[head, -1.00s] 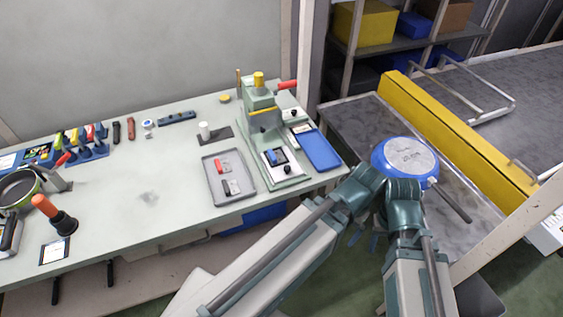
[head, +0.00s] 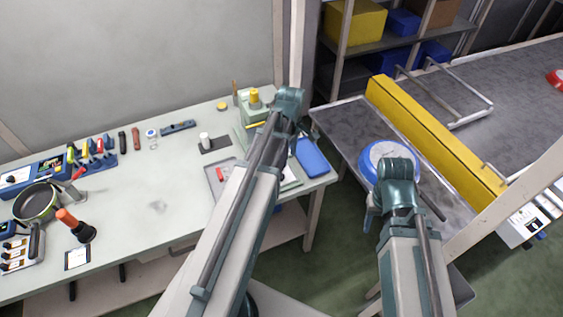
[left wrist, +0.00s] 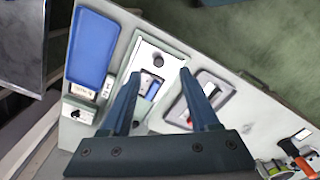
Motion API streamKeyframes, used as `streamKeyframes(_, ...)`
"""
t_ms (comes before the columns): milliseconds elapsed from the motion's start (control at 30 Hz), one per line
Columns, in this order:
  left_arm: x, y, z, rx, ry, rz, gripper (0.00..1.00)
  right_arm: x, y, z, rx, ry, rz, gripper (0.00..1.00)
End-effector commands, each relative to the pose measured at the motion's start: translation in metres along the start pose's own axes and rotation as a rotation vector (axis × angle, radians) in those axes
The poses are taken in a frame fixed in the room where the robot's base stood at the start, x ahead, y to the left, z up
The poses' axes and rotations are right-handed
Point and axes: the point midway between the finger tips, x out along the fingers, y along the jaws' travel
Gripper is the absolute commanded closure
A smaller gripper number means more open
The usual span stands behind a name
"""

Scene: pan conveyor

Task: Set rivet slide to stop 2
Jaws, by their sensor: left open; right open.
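The green press (head: 246,113) with a yellow top stands at the table's right end; my left arm hides most of it. In the left wrist view its pale base plate (left wrist: 172,66) shows with a dark round knob (left wrist: 158,60) and a small blue-and-white block (left wrist: 153,88). I cannot tell which part is the rivet slide or at which stop it stands. My left gripper (left wrist: 160,77) is open above this plate, one finger on each side, nothing held. My right gripper (head: 388,195) is open beside the blue-rimmed pan (head: 376,152); its fingers are mostly hidden.
A blue tray (left wrist: 92,45) and a grey tray (left wrist: 222,92) flank the press base. The pan lies on a grey side table (head: 345,125) before a yellow rail (head: 430,140).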

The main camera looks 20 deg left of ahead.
Motion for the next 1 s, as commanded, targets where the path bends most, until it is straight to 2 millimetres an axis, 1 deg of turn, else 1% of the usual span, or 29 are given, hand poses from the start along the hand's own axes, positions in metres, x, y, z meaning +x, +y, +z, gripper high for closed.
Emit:
streamKeyframes(33, -0.011, 0.003, -0.013, -0.071, -0.003, 0.003, 0.38, -0.011, 0.001, 0.001, 0.0, 0.0, 0.0, 0.5)
streamKeyframes(100, -0.014, 0.004, -0.023, -0.145, -0.006, 0.005, 0.38, -0.014, 0.001, 0.001, 0.0, 0.0, 0.0, 0.5)
streamKeyframes(167, -0.015, 0.004, -0.028, -0.183, -0.007, 0.007, 0.38, -0.015, 0.002, 0.001, 0.0, 0.0, 0.0, 0.5)
streamKeyframes(267, -0.015, 0.004, -0.03, -0.207, -0.008, 0.008, 0.38, -0.015, 0.001, 0.001, 0.0, 0.0, 0.0, 0.5)
streamKeyframes(467, -0.01, 0.004, -0.029, -0.205, -0.008, 0.008, 0.38, -0.01, 0.001, 0.001, 0.0, 0.0, 0.0, 0.5)
streamKeyframes(667, 0.004, 0.004, -0.029, -0.203, -0.008, 0.008, 0.38, 0.004, 0.0, 0.0, 0.0, 0.0, 0.0, 0.5)
streamKeyframes(867, 0.029, 0.004, -0.029, -0.203, -0.008, 0.008, 0.38, 0.029, -0.003, -0.002, 0.001, 0.0, 0.0, 0.5)
streamKeyframes(1000, 0.049, 0.004, -0.028, -0.202, -0.008, 0.008, 0.38, 0.049, -0.005, -0.003, 0.002, 0.0, 0.0, 0.5)
